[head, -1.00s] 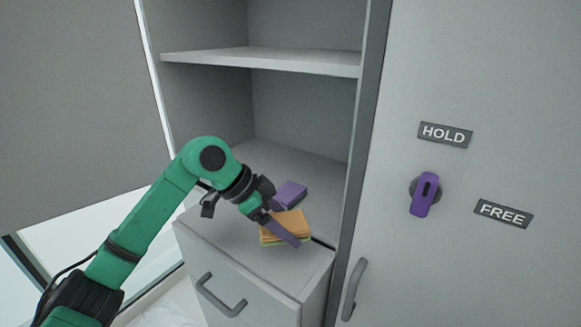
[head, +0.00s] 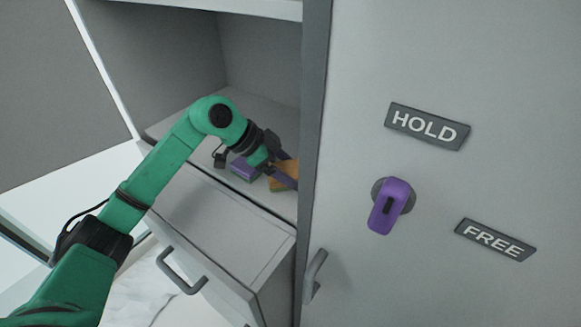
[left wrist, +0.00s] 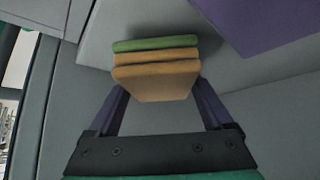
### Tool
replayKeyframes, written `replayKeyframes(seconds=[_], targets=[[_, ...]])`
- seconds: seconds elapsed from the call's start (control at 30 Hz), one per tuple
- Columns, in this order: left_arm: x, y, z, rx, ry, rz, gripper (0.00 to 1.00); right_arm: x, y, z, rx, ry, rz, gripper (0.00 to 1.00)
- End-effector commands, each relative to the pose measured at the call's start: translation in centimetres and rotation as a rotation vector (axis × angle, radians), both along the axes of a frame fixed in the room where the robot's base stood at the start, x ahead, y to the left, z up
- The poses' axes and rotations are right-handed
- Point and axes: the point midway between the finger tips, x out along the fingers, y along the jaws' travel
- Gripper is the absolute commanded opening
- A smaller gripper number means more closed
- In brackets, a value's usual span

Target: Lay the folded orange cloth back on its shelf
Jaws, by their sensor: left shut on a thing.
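The folded orange cloth (head: 284,170), with a green layer on one side, is at the cabinet's lower shelf (head: 268,120), near its right wall. My left gripper (head: 287,174) is shut on it. In the left wrist view the cloth (left wrist: 155,75) sits between the two purple fingers (left wrist: 163,106), its folded layers facing the camera. I cannot tell whether it touches the shelf. My right gripper is not in view.
A grey drawer unit (head: 220,220) with a handle juts out in front. On the right, a grey door panel carries a purple lever (head: 390,205) between HOLD (head: 427,126) and FREE (head: 495,240) labels. The shelf behind is clear.

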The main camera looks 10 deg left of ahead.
Motion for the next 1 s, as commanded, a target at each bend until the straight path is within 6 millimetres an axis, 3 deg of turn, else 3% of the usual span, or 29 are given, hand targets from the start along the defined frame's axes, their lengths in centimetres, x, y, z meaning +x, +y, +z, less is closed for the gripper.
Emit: replayKeyframes(seconds=[0.13,0.6,0.63,0.67,1.0], targets=[[0.0,0.0,0.0,0.001,-0.001,0.000,0.21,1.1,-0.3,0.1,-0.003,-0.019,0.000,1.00],[0.0,0.0,-1.1,0.001,-0.001,0.000,0.21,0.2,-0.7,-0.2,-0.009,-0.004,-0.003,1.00],[0.0,0.0,-1.1,0.001,-0.001,0.000,0.88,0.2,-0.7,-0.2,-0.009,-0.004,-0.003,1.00],[0.0,0.0,-1.1,0.001,-0.001,0.000,0.99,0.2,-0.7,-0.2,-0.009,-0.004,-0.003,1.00],[0.0,0.0,-0.2,0.000,-0.002,0.000,1.00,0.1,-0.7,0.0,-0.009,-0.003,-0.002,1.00]])
